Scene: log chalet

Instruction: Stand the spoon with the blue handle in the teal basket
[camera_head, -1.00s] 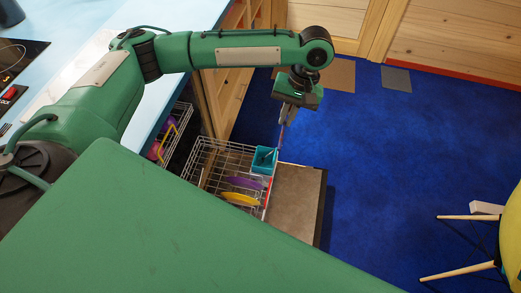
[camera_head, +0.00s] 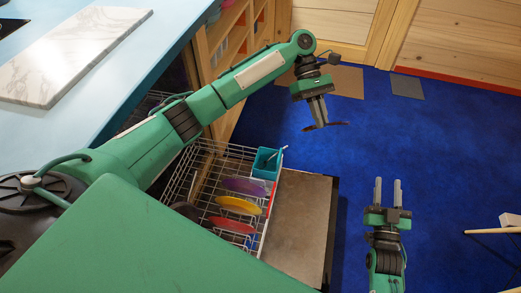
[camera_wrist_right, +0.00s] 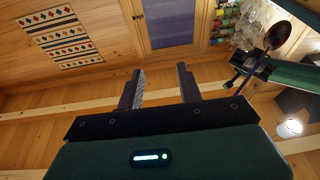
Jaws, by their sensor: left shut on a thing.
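The teal basket (camera_head: 262,170) sits at the far right corner of the wire dish rack, with a pale utensil (camera_head: 277,154) leaning out of it. My left gripper (camera_head: 321,121) is shut on a dark spoon (camera_head: 338,124), held beyond and to the right of the basket, apart from it. The spoon looks nearly level in the head view. In the right wrist view the spoon's brown bowl (camera_wrist_right: 279,35) shows above my left gripper (camera_wrist_right: 254,68); its thin handle looks dark bluish. My right gripper (camera_head: 388,182) is open and empty over the blue floor; its fingers (camera_wrist_right: 158,88) stand apart.
The wire rack (camera_head: 190,170) holds purple (camera_head: 243,186), yellow (camera_head: 237,205) and red (camera_head: 231,225) plates on the pulled-out dishwasher, beside its open door (camera_head: 298,225). A light blue counter (camera_head: 130,30) is at left. Chair legs (camera_head: 490,232) show at right. Blue floor between is clear.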

